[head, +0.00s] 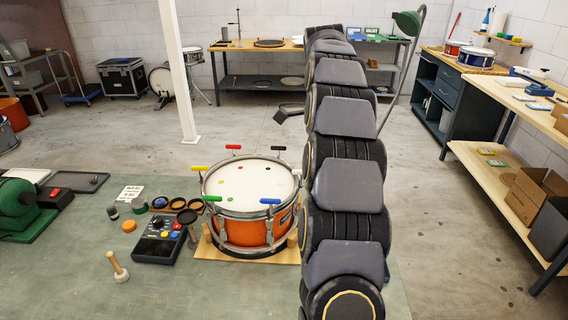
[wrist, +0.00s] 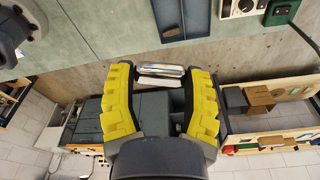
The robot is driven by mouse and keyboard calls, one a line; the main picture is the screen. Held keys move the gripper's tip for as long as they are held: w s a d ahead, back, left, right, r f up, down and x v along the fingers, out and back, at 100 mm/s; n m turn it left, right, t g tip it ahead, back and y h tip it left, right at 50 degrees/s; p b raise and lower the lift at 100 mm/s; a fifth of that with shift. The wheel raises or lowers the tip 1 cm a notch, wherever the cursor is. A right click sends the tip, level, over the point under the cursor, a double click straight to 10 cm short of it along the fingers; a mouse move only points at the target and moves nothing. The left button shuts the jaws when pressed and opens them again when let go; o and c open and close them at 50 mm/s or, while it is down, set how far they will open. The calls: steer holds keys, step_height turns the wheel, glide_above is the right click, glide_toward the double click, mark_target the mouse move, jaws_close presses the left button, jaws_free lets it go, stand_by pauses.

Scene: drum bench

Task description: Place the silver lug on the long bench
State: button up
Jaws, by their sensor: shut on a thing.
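My gripper (wrist: 160,77) shows in the wrist view with its two yellow ridged fingers closed around the silver lug (wrist: 161,71). The lug is a short, shiny bar lying across between the fingertips, clear of any surface I can see. In the head view my own arm fills the middle, and the gripper and lug cannot be seen there. A long wooden-topped bench (head: 482,172) runs along the right side; another wooden-topped bench (head: 262,46) stands at the back wall. I cannot tell which is the long bench.
An orange drum (head: 246,232) with coloured-handled keys stands on the green work surface (head: 200,285), beside a dark control box (head: 160,238). A cardboard box (head: 532,192) sits on the right bench's lower shelf. A green lamp (head: 408,24) rises behind my arm.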

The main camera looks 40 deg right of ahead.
steer(key=s+d+m, duration=0.5)
steer(key=shift+y, duration=0.4)
steer(key=f, duration=3.2)
steer(key=shift+w+a+f, duration=0.15)
steer(key=shift+a+f, duration=0.1)
steer(key=shift+f, duration=0.15)
steer(key=shift+f, duration=0.4)
steer(key=o, duration=1.1)
steer(key=shift+r, duration=0.1)
